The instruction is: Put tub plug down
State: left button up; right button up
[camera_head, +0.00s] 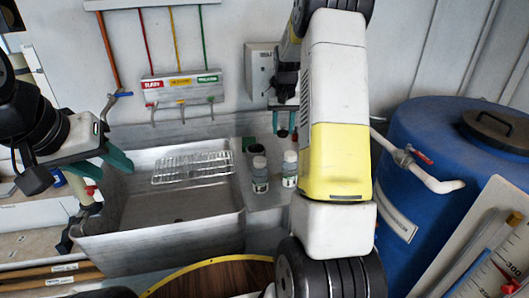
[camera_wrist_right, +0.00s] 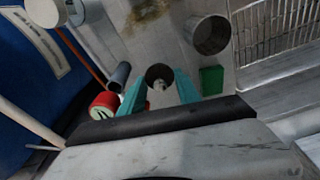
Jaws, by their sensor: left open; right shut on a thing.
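In the right wrist view a small dark round piece (camera_wrist_right: 159,74), which looks like the tub plug, sits between the teal fingertips of my right gripper (camera_wrist_right: 160,88). The gripper is shut on it. In the head view my right gripper (camera_head: 283,132) is near the back wall, above the ledge to the right of the grey sink (camera_head: 178,226). My left gripper (camera_head: 110,165) is open and empty at the sink's left back corner.
A wire rack (camera_head: 193,167) lies across the back of the sink. Two bottles, one grey (camera_head: 260,176) and one white (camera_head: 290,169), stand on the ledge. A metal cup (camera_wrist_right: 207,35) and a green block (camera_wrist_right: 211,80) are close to my right gripper. A blue barrel (camera_head: 440,150) stands right.

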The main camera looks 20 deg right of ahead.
aim_at(281, 161)
notch_tip(281, 161, down, 12)
jog(key=shift+r, duration=0.25)
dwell(0.3)
jog(key=shift+f, duration=0.2)
jog(key=o, duration=1.3)
